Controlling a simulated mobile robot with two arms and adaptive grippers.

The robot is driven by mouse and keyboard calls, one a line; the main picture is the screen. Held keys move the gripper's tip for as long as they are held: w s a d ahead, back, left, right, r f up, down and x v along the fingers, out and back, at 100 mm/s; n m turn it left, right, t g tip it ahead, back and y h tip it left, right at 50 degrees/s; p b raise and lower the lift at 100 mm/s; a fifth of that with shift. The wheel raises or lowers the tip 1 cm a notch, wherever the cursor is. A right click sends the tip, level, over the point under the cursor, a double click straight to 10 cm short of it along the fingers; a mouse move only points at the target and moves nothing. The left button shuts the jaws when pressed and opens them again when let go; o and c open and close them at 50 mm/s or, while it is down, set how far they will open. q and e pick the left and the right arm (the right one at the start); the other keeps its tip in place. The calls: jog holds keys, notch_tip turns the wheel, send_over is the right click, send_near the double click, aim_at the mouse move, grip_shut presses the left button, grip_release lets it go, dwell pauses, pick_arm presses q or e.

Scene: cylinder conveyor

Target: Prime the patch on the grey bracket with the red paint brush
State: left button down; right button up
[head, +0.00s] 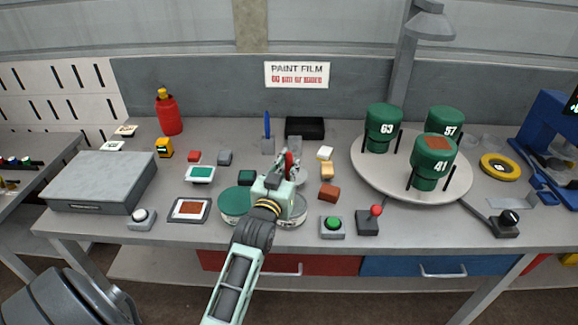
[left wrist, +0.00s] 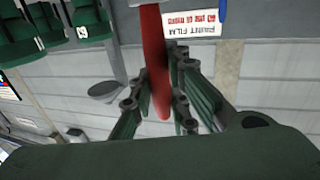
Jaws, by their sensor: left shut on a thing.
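My left gripper (head: 287,165) is shut on the red paint brush (head: 289,158), above the middle of the bench. In the left wrist view the brush's red handle (left wrist: 154,65) lies between the fingers (left wrist: 160,100); its bristles cannot be made out. A flat light-grey piece (head: 515,198) at the right may be the grey bracket, but I cannot tell for sure, and no patch shows clearly on it. My right gripper is not in view.
A round turntable (head: 366,177) carries green cylinders, one (head: 432,165) with a brown top. A blue brush (head: 267,124) stands upright behind my gripper. Small blocks, tubs (head: 234,203) and a red-knobbed lever (head: 369,222) crowd the bench. A grey box (head: 100,180) is at left.

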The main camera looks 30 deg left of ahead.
aim_at(289, 153)
pick_arm(q)
jog(key=shift+f+b, duration=0.35)
jog(key=shift+f, duration=0.3)
dwell(0.9)
notch_tip(289, 153, up, 2)
jog(key=shift+r+p, duration=0.2)
jog(key=shift+p, duration=1)
notch_tip(289, 153, up, 5)
jog(key=p, duration=0.4)
jog(key=shift+p, duration=0.4)
jog(key=shift+f, duration=0.15)
